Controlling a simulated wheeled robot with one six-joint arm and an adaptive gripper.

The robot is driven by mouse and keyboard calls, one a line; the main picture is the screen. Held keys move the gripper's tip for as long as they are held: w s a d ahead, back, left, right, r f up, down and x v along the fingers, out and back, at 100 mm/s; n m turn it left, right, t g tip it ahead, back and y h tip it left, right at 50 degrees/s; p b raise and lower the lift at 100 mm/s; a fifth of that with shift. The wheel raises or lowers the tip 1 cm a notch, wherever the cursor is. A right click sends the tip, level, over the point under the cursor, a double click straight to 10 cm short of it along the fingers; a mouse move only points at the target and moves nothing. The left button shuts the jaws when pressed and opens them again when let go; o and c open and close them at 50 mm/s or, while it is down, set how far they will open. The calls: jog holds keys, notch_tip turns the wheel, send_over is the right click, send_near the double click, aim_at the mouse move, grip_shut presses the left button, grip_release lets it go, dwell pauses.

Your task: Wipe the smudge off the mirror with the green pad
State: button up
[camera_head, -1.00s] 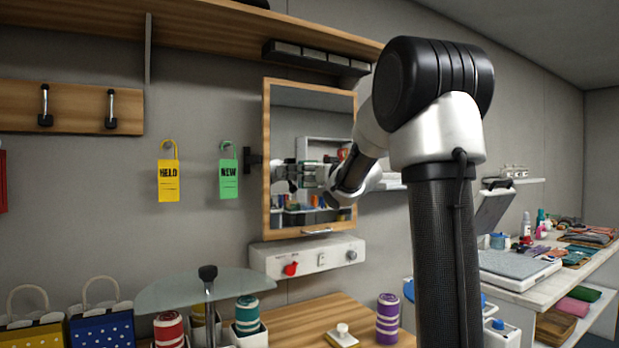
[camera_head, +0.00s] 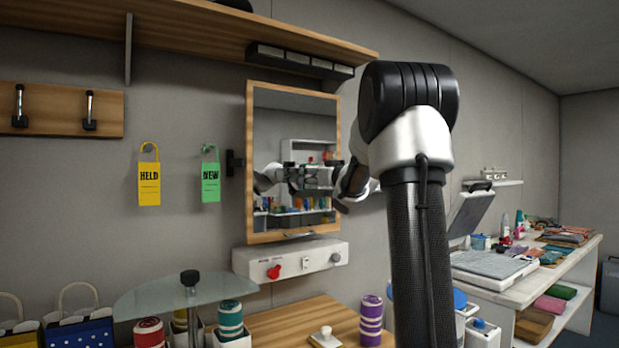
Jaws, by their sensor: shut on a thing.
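The mirror (camera_head: 293,112) hangs on the grey wall in a light wooden frame, left of my arm. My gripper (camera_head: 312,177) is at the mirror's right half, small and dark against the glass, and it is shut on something. The green pad cannot be made out clearly there; it is too small and partly hidden by the gripper and its reflection. The reflection of my arm shows at the left of the glass. I cannot tell whether the pad touches the glass. No smudge can be made out on the mirror.
A white control box (camera_head: 290,260) is under the mirror, and a wooden shelf (camera_head: 200,32) runs above. Yellow (camera_head: 149,178) and green (camera_head: 211,178) tags hang left of the mirror. A cluttered counter is at right.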

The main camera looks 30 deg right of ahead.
aim_at(288, 176)
jog(key=shift+d, duration=2.1)
jog(key=shift+s+a, duration=0.1)
jog(key=shift+a, duration=5.95)
jog(key=shift+s+d+f, duration=0.1)
jog(key=shift+s, duration=2.85)
jog(key=s, duration=0.3)
